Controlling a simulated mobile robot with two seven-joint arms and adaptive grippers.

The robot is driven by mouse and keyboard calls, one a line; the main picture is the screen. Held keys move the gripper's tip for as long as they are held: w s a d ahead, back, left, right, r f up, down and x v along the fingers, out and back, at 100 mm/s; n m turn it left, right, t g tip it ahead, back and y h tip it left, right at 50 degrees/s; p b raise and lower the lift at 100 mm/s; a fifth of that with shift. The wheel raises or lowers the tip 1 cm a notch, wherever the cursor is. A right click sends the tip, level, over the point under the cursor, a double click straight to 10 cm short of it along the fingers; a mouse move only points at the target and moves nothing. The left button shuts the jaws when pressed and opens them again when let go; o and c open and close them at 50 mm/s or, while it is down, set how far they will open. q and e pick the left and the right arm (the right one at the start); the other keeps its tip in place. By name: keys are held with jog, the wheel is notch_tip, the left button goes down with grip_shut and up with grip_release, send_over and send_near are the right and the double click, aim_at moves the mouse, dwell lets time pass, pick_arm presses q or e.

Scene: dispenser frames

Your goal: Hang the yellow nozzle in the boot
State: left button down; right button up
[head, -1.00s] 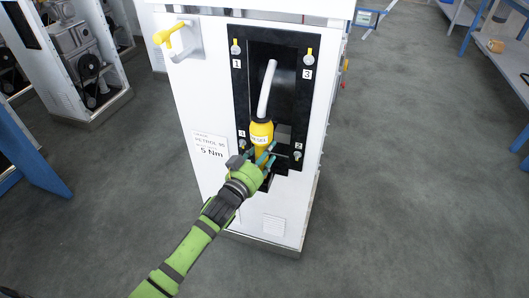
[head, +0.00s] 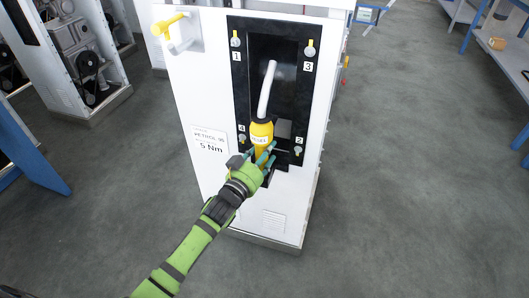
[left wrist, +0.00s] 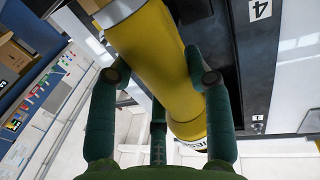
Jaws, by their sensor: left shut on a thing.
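The yellow nozzle (head: 261,133) is upright in the head view, its grey spout pointing up in front of the black recessed boot (head: 285,60) of the white dispenser. My left gripper (head: 265,165) is shut on the lower part of the nozzle. In the left wrist view the yellow nozzle (left wrist: 155,55) lies between the teal fingers of my left gripper (left wrist: 155,85). Whether the nozzle touches the boot cannot be told. My right gripper is not in view.
The white dispenser cabinet (head: 205,105) carries a label reading 5 Nm and a second yellow-handled part (head: 172,25) at its upper left. Numbered fasteners with yellow marks edge the black panel. Open grey floor (head: 410,180) lies to the right.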

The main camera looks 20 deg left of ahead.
pick_arm(q)
jog(key=shift+f+b, duration=0.3)
jog(key=shift+b, duration=0.05)
jog(key=shift+f, duration=0.25)
jog(key=c, duration=0.6)
grip_release()
jog(key=shift+o, duration=0.7)
jog(key=shift+s+f, duration=0.1)
jog(key=shift+f, duration=0.2)
jog(key=v, duration=0.8)
jog(key=shift+r, duration=0.3)
